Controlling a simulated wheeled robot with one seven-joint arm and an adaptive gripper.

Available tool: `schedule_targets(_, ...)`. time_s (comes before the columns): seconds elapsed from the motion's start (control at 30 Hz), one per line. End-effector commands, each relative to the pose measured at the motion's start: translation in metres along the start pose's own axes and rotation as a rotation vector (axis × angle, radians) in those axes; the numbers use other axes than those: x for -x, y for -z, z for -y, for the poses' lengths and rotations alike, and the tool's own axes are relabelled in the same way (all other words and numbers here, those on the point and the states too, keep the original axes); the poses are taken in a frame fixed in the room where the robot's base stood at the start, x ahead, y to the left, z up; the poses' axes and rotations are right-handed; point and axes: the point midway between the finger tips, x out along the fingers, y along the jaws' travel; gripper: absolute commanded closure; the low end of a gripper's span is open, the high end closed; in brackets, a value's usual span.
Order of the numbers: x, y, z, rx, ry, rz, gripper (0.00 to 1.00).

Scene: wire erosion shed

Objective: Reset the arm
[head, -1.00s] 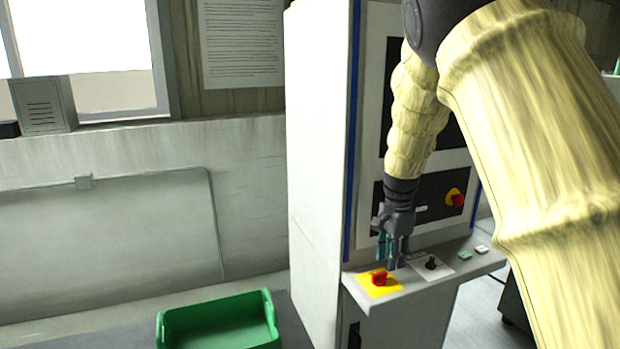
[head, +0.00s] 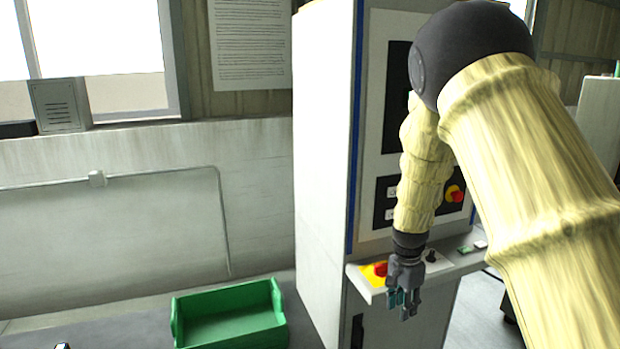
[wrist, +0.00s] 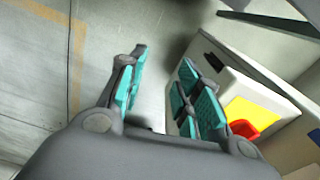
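My gripper (head: 404,300) hangs fingers down from my padded arm, just in front of the front edge of the control shelf (head: 466,264). In the wrist view its teal-padded fingers (wrist: 165,95) are spread apart with nothing between them, and floor shows through the gap. A red switch on a yellow plate (head: 374,274) sits at the left end of the shelf, partly behind my gripper; the yellow plate also shows in the wrist view (wrist: 254,115), to the right of the fingers. A black knob on a white plate (head: 431,256) is to the right of my gripper.
The tall white machine cabinet (head: 322,150) stands behind the shelf, with a red and yellow emergency stop (head: 455,194) on its panel. A green bin (head: 230,316) is at lower left, apart from my gripper. Open floor lies in front of the cabinet.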

Motion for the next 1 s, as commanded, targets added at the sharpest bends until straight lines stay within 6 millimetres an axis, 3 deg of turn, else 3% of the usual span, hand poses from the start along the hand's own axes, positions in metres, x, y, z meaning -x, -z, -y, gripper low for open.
schedule_targets(0.27,-0.128,-0.023,-0.064,0.193,-0.034,-0.018,0.66)
schedule_targets(0.4,-0.192,-0.046,-0.109,0.324,-0.044,-0.024,0.66)
schedule_targets(0.6,-0.27,-0.088,-0.184,0.524,-0.049,-0.021,0.66)
schedule_targets(0.8,-0.325,-0.143,-0.266,0.738,-0.033,-0.004,0.66)
schedule_targets(1.0,-0.35,-0.197,-0.338,0.925,0.004,0.015,0.66)
